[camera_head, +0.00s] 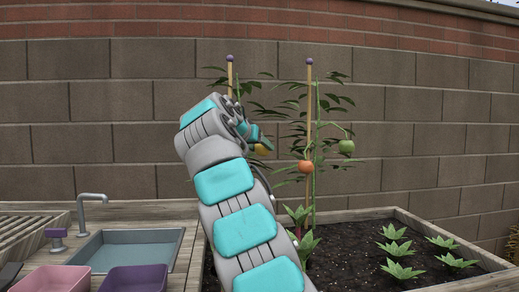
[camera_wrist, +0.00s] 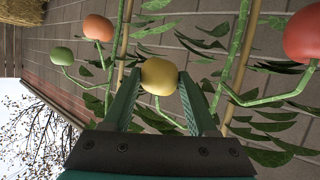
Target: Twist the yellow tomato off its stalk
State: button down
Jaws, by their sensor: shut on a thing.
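The yellow tomato (camera_wrist: 158,76) sits between the two finger ends of my gripper (camera_wrist: 159,88) in the wrist view, and the fingers touch it on both sides. In the head view only part of the yellow tomato (camera_head: 261,149) shows beside my gripper (camera_head: 257,137). A green stalk runs close to the tomato in the wrist view.
An orange tomato (camera_head: 306,166) and a green tomato (camera_head: 346,147) hang on the staked plant to the right. A red tomato (camera_wrist: 303,34) is near in the wrist view. The bed's wooden rim (camera_head: 440,233), a sink (camera_head: 130,250) and a purple tub (camera_head: 135,279) are below.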

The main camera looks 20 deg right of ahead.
jog(key=shift+m, duration=0.3)
dwell(0.4)
jog(key=shift+f+m, duration=0.1)
jog(key=shift+m, duration=1)
jog(key=shift+a+m, duration=0.1)
jog(key=shift+m, duration=1.1)
jog(key=shift+m, duration=1.1)
